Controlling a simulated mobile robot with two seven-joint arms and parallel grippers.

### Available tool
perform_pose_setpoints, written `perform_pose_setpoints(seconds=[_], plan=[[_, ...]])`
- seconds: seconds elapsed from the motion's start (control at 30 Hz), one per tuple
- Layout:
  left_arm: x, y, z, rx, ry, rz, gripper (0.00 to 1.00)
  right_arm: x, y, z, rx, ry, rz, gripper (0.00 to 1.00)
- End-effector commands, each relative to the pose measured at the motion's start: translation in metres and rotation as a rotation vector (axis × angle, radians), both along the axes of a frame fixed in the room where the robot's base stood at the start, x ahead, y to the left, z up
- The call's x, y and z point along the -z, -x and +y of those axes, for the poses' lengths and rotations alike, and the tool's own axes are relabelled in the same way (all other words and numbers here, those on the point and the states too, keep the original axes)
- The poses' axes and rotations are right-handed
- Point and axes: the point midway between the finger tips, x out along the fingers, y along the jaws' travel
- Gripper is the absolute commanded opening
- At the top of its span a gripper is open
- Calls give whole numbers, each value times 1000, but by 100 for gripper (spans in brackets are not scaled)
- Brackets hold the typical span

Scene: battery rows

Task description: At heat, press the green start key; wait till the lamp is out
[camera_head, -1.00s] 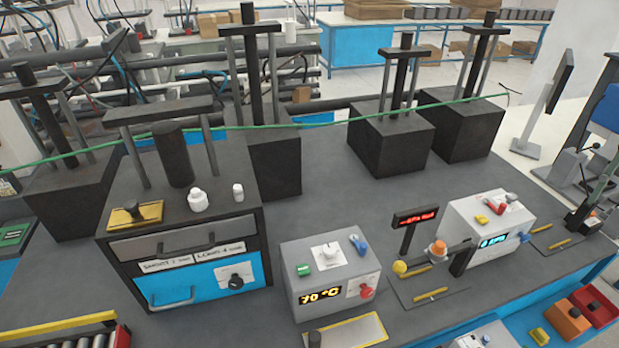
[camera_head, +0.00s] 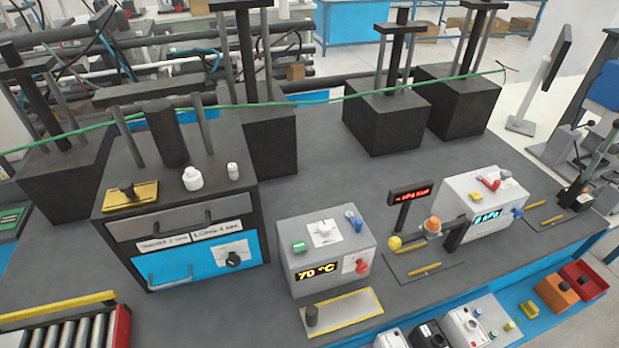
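A grey control box (camera_head: 322,262) stands on the bench at centre. Its front display (camera_head: 316,272) reads 70 °C in yellow. A green key (camera_head: 299,247) sits on its top left, with a white dial (camera_head: 323,232) beside it and a blue lever (camera_head: 353,220) at the right. A red knob (camera_head: 361,266) is on its front. An orange dome (camera_head: 432,225) and a yellow ball (camera_head: 394,243) stand to the right; I cannot tell which part is the lamp or whether it is lit. Neither of my grippers is in view.
A black drawer cabinet (camera_head: 265,239) with a blue drawer (camera_head: 192,258) stands left of the box. A yellow-edged tray (camera_head: 345,308) lies in front of it. A second white box (camera_head: 484,205) and a red sign (camera_head: 411,194) are at right. Bare bench (camera_head: 325,175) lies behind the box.

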Motion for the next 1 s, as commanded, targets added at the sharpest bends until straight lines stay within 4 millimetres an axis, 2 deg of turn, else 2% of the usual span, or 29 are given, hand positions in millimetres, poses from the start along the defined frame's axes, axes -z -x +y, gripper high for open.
perform_pose_setpoints(seconds=[0.03, 0.4, 0.47, 1.0], plan=[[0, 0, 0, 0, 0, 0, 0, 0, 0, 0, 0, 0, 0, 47], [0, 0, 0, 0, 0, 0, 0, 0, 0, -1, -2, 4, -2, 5], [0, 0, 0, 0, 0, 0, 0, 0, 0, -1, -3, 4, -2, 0], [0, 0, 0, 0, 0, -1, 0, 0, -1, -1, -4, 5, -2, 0]])
